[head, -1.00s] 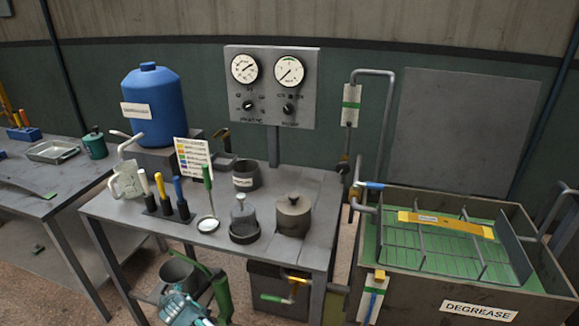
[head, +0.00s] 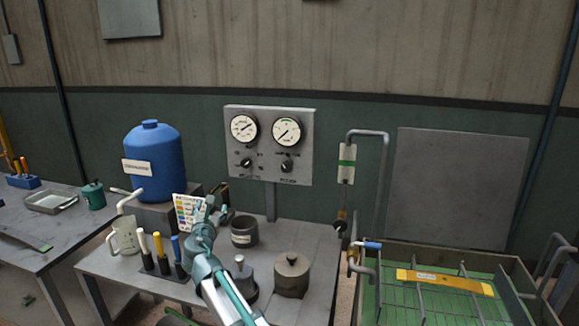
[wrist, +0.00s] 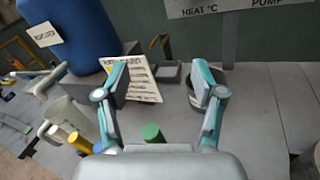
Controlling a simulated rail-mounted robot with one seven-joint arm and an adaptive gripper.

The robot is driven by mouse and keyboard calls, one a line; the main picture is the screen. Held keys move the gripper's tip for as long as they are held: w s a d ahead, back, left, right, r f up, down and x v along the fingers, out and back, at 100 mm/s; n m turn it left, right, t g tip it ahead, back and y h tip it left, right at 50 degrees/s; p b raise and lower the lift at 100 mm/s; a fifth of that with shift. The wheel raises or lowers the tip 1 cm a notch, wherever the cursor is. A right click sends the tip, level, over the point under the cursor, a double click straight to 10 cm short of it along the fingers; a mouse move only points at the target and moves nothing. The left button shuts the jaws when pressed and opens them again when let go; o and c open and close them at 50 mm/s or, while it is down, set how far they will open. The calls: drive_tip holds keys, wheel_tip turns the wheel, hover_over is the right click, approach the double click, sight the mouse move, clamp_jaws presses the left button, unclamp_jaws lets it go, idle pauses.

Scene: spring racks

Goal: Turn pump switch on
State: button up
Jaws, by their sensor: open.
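The grey control panel (head: 270,146) stands at the back of the bench in the head view, with two round gauges and two black knobs. The right knob (head: 286,167) is the pump switch, under the right gauge. The left knob (head: 246,164) is the heat one. In the wrist view only the panel's bottom edge (wrist: 232,6) shows, with "HEAT °C" and "PUMP" lettering; the knobs are out of that view. My gripper (head: 211,208) is open and empty over the bench, lower and left of the panel, in front of the colour card. Its fingers (wrist: 160,82) are spread.
A blue tank (head: 153,165) and a colour card (head: 187,212) stand left of the panel. A grey cup (head: 244,232), a lidded pot (head: 291,275) and upright coloured handles (head: 160,245) are on the bench. A bent pipe (head: 368,134) and green-lined tank stand right.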

sight(285, 169)
drive_tip(key=w+d+r+m+h+p, duration=0.1)
drive_tip(key=w+d+m+h, duration=0.15)
drive_tip(key=w+d, duration=0.7)
drive_tip(key=w+d+r+m+h+p, duration=0.2)
drive_tip(key=w+d+h, duration=0.1)
drive_tip(key=w+d, duration=0.6)
drive_tip(key=shift+n, duration=0.25)
drive_tip(key=w+p, duration=0.1)
drive_tip(key=w, duration=0.2)
drive_tip(key=w+d, duration=0.1)
drive_tip(key=w, duration=0.2)
drive_tip(key=w+d+p, duration=0.1)
drive_tip(key=w, duration=0.2)
drive_tip(key=shift+f+p, duration=0.15)
drive_tip(key=shift+p, duration=0.15)
drive_tip(key=shift+s, duration=0.1)
drive_tip(key=c, duration=1.1)
